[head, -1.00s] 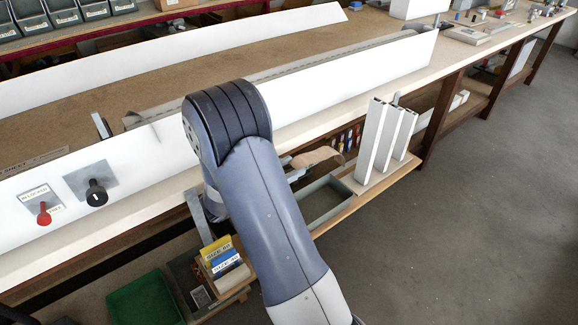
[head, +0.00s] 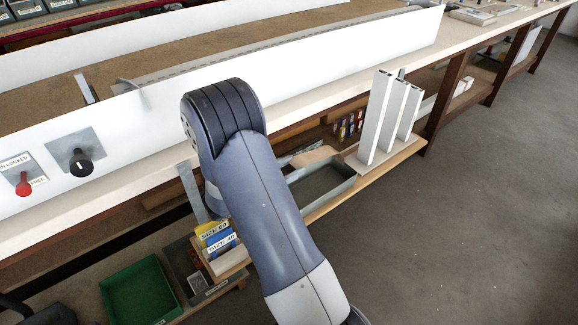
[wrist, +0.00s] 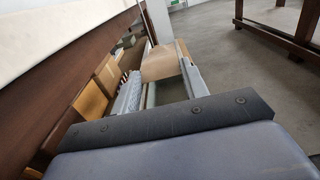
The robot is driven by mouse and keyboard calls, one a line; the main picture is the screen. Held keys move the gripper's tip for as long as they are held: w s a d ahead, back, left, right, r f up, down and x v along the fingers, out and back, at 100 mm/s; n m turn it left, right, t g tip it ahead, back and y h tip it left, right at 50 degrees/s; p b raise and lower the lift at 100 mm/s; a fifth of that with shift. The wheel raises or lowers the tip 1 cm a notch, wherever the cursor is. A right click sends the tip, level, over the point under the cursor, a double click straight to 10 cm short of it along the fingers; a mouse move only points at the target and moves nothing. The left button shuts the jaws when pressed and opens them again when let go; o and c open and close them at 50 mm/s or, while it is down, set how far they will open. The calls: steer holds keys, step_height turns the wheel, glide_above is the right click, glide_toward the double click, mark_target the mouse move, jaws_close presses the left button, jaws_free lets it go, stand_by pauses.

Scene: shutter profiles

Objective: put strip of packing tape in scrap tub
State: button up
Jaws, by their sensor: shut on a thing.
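The strip of packing tape (head: 315,155) is a flat tan piece, its near end between my fingers. My gripper (head: 297,160) is shut on it, partly hidden behind my arm in the head view. In the wrist view the tan strip (wrist: 160,62) sticks out beyond the fingertips of my gripper (wrist: 160,78). A grey-green open tray (head: 318,205) lies on the low shelf, just below and beside the strip in the picture. A green open tub (head: 140,287) stands at lower left. No label shows which of these is the scrap tub.
Upright white profiles (head: 383,120) stand on the shelf, right of the tray. The workbench edge (head: 300,120) runs above the shelf. Yellow and blue size-labelled boxes (head: 220,240) sit left of my arm. The floor (head: 470,220) at right is clear.

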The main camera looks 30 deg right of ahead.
steer(key=o, duration=1)
steer(key=shift+o, duration=0.2)
steer(key=a, duration=1)
steer(key=shift+s+a, duration=0.4)
steer(key=shift+s, duration=0.05)
